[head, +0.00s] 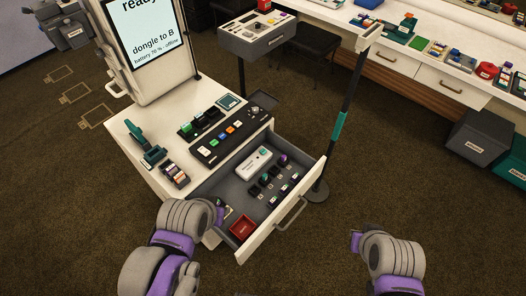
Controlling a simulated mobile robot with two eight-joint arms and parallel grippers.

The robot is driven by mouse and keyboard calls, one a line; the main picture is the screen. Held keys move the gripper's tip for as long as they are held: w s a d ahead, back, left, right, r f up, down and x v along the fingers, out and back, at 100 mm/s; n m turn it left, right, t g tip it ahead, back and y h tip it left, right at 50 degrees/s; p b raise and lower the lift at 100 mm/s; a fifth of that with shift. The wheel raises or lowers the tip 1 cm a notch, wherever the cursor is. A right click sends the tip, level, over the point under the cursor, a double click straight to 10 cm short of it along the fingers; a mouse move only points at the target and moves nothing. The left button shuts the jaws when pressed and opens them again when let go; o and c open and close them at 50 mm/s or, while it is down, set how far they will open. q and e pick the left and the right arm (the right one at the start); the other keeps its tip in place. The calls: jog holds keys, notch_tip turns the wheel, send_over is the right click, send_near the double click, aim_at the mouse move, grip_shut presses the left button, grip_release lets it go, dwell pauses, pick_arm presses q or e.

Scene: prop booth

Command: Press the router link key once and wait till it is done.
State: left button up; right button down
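A white box with a green spot on top (253,162), possibly the router, lies in the open drawer (297,207). Its link key is too small to make out. A black bar with several coloured keys (218,140) stands on the white cabinet top above the drawer. A screen (147,28) reads "ready", "dongle to B" and "battery 70 % - offline". My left gripper (220,211) is at the drawer's near left corner, mostly hidden by its arm. My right gripper (355,241) is over the floor, right of the drawer and apart from it. Neither gripper's opening can be made out.
The drawer also holds a red box (242,227) and several small dark pieces with labels. A teal tool (144,145) stands on the cabinet top. A dark pole (344,112) rises right of the drawer. The carpet at right is clear.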

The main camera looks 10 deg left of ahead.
pick_arm(q)
grip_shut()
dwell(1.4)
